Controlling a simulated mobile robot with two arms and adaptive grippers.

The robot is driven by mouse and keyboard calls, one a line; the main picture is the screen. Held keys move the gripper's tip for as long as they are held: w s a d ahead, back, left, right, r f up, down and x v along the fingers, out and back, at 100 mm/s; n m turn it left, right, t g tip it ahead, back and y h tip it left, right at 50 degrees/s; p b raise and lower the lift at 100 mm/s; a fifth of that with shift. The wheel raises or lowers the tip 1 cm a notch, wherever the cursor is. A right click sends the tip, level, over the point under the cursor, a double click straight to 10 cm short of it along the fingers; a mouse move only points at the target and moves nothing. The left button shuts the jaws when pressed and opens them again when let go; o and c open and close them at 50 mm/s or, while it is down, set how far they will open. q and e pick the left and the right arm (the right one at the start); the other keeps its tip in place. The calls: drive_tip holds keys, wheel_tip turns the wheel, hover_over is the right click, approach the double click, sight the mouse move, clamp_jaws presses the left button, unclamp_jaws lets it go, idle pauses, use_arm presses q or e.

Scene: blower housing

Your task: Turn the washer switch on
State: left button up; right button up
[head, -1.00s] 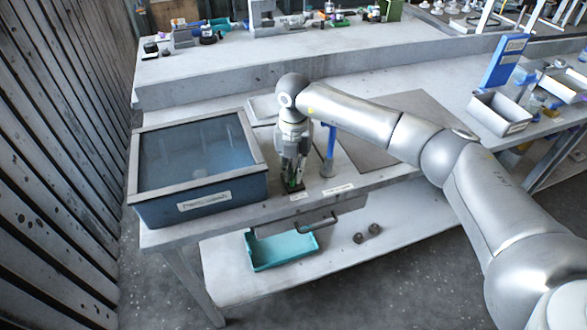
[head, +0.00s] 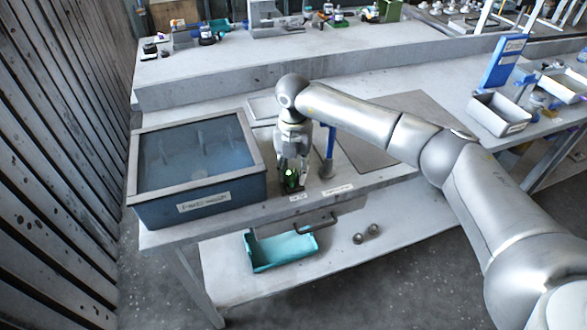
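The washer (head: 200,210) is a blue box with a grey-framed clear lid, at the left end of the workbench. Pale upright streaks show under its lid. The washer switch (head: 291,184) is a small dark block with a bright green lit part, on the bench just right of the washer. My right gripper (head: 292,173) points down at the switch from above. Its fingers are apart, with the green part showing between them; whether they touch it is not clear. My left gripper is not in view.
A blue upright post (head: 328,150) stands close to the right of my gripper. A teal tray (head: 280,250) and small round parts (head: 366,234) lie on the lower shelf. A grey bin (head: 498,112) stands farther right.

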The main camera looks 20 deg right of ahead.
sight(294, 172)
wheel_tip(294, 172, up, 12)
idle(0.6)
